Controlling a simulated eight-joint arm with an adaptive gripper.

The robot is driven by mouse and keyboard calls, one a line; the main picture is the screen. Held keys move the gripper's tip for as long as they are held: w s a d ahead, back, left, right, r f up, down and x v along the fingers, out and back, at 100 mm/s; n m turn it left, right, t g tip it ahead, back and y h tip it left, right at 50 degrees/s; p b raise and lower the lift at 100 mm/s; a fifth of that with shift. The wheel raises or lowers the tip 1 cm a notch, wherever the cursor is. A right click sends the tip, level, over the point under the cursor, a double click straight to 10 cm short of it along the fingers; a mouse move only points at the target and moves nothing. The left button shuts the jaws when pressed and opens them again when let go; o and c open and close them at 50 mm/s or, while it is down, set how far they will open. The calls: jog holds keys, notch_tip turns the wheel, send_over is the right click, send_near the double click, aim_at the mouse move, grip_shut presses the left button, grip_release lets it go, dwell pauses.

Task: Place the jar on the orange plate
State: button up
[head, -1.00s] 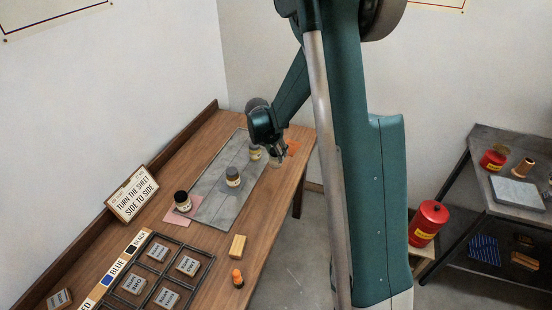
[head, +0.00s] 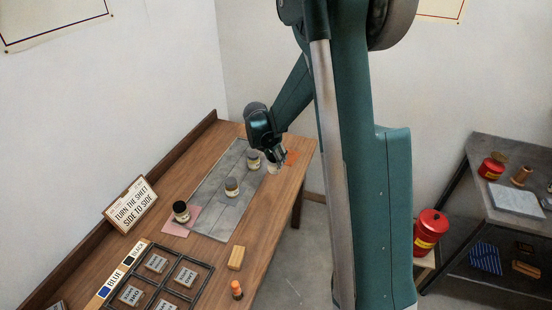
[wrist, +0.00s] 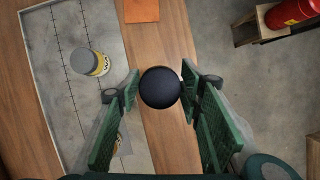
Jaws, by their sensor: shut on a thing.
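A jar with a black lid (wrist: 160,87) is between the two fingers of my gripper (wrist: 158,92) in the wrist view, and the fingers are shut on it. In the head view my gripper (head: 275,160) is at the far right end of the bench, and the held jar is mostly too small to make out there. The orange plate (head: 291,158) lies just beyond the gripper near the bench's right edge. It also shows in the wrist view (wrist: 141,10), ahead of the held jar and apart from it.
Two grey-lidded jars (head: 232,187) (head: 254,160) stand on a grey sheet (head: 215,210). A dark-lidded jar (head: 181,211) stands on a pink plate (head: 170,229). A framed grid of labelled blocks, a wooden block (head: 236,258) and a sign (head: 130,202) are nearer. A red can (head: 430,228) stands off the bench.

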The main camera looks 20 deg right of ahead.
jog(key=n, duration=0.1)
send_over(289, 157)
jog(key=shift+d+r, duration=0.1)
jog(key=shift+r, duration=0.2)
notch_tip(289, 157, down, 6)
jog(key=shift+f, duration=0.15)
dwell(0.6)
jog(key=shift+f, duration=0.1)
jog(key=shift+f, duration=1.75)
jog(key=shift+f, duration=0.15)
jog(key=o, duration=1)
jog(key=shift+r, duration=0.2)
